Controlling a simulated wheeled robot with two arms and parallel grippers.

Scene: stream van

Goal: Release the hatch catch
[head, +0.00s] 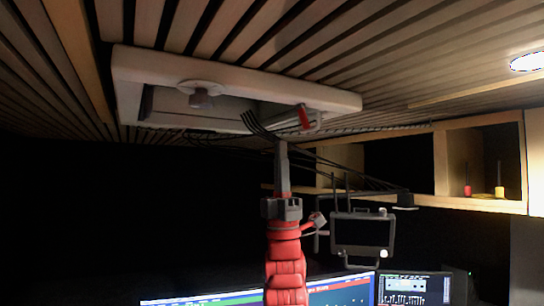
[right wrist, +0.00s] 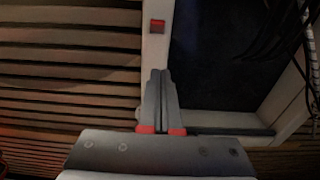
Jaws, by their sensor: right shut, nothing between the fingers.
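The hatch (head: 235,77) is a pale rectangular frame with a dark opening, set in the slatted ceiling. A small red catch (head: 304,117) sits at its near right edge. In the right wrist view the red catch (right wrist: 157,26) is on the pale frame side (right wrist: 154,52), beyond my fingertips. My right gripper (head: 281,145) points up below the hatch, a little left of and below the catch. In the right wrist view its fingers (right wrist: 161,72) are together and empty, with a visible gap to the catch. My left gripper is not in view.
Black cables (head: 345,170) hang beside my right gripper. A round knob (head: 199,96) shows on the hatch's left part. A monitor (head: 362,235) hangs at right, below a wooden shelf (head: 470,203). Lit screens (head: 340,290) stand low. The left is dark.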

